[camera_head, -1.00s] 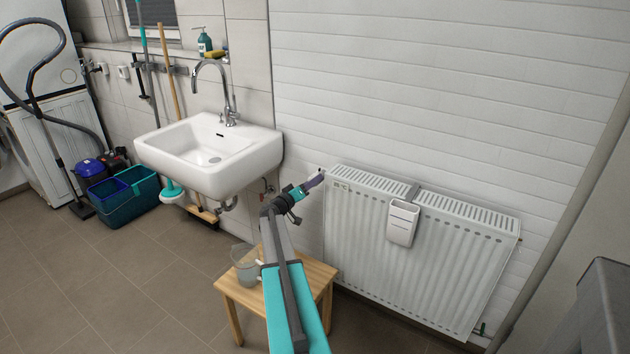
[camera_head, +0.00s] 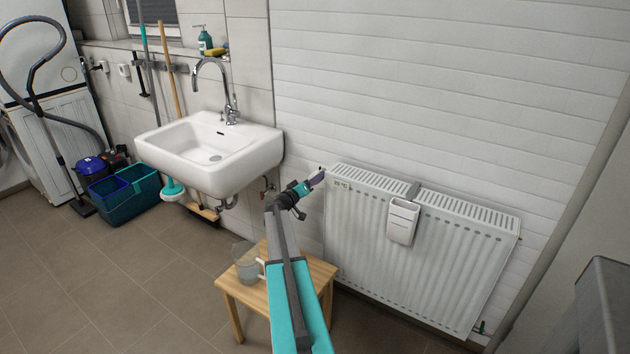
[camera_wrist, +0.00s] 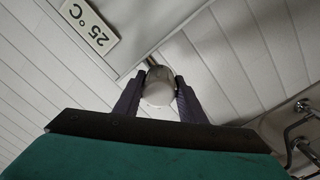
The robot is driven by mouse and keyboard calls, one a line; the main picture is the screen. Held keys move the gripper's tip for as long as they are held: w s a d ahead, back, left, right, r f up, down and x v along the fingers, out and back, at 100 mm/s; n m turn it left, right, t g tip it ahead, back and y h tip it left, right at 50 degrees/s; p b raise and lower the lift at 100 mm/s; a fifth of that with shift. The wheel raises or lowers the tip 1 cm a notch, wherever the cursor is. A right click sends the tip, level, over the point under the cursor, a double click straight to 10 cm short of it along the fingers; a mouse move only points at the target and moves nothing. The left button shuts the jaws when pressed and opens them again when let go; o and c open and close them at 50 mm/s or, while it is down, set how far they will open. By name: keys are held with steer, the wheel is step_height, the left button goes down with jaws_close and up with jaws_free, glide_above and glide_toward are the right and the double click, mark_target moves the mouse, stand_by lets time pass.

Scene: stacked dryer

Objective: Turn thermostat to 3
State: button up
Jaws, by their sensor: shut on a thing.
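The thermostat knob (camera_wrist: 159,86) is a pale rounded head on a short metal stem, seen in the wrist view beside the radiator. My gripper (camera_wrist: 158,92) is shut on it, with one dark finger on each side. The number markings on the knob cannot be read. In the head view my gripper (camera_head: 318,178) is at the upper left corner of the white radiator (camera_head: 360,250), and the knob is hidden there.
A 25°C display (camera_wrist: 88,28) sits on the radiator near the knob. A white holder (camera_head: 402,222) hangs on the radiator front. The sink (camera_head: 205,150) is to the left. A wooden stool (camera_head: 285,285) with a clear jug (camera_head: 247,264) stands below my arm.

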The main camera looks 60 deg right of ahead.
steer(key=shift+d+b, duration=0.2)
steer(key=shift+b, duration=0.15)
steer(key=shift+n+b, duration=0.5)
steer(key=n+b, duration=0.3)
steer(key=shift+b, duration=0.35)
steer(key=n+b, duration=0.1)
steer(key=n, duration=0.2)
steer(key=n+b, duration=0.2)
steer(key=shift+s+d+r+n, duration=0.1)
steer(key=shift+r+n, duration=0.05)
steer(key=shift+n, duration=0.25)
steer(key=n, duration=0.5)
steer(key=shift+r+t+h, duration=0.15)
steer(key=shift+t+h, duration=0.15)
steer(key=n+p, duration=0.1)
steer(key=n, duration=0.4)
steer(key=shift+n, duration=0.3)
